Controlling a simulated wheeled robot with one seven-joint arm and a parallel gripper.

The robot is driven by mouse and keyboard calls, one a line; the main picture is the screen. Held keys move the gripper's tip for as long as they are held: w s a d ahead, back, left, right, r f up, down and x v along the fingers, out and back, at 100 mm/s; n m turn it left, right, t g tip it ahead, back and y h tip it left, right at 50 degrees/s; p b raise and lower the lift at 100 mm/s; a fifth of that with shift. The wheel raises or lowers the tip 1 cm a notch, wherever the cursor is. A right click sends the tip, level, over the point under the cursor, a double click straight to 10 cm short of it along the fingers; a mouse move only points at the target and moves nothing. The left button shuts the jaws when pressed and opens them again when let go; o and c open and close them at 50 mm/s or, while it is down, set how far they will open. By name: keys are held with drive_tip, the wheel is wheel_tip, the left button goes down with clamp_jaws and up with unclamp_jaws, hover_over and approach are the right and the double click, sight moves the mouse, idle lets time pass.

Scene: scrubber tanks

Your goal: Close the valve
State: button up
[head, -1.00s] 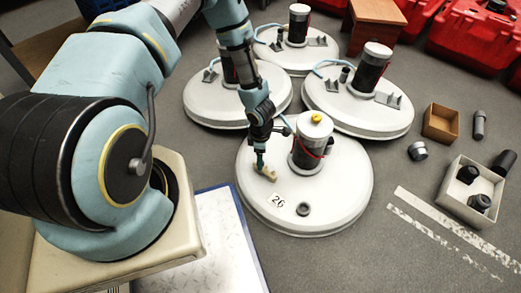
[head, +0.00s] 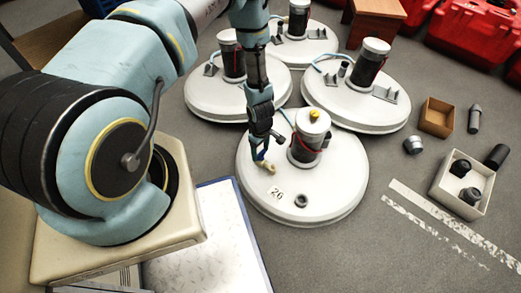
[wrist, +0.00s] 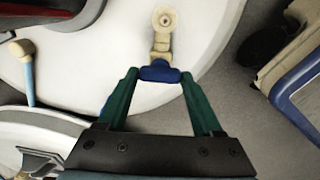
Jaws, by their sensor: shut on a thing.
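The valve (head: 270,168) is a small beige fitting on the white tank lid marked 26 (head: 320,207). In the wrist view the beige valve body (wrist: 162,38) has a round end at the top and a blue handle (wrist: 160,74) at its near end. My gripper (head: 261,157) is low over the lid, left of the dark cylinder. In the wrist view its green fingers (wrist: 160,76) are on both sides of the blue handle and shut on it.
A dark cylinder (head: 304,146) with a yellow knob (head: 314,115) stands close right of my gripper. A loose black ring (head: 301,201) lies on the lid. Other white tanks (head: 358,108) stand behind. Boxes with fittings (head: 437,187) are on the floor at right.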

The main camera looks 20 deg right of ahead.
sight(260, 153)
idle(0.4)
drive_tip(key=o, duration=1.4)
drive_tip(key=shift+c, duration=0.2)
wheel_tip(260, 153, up, 11)
drive_tip(key=p, duration=0.3)
drive_tip(key=shift+f, duration=0.1)
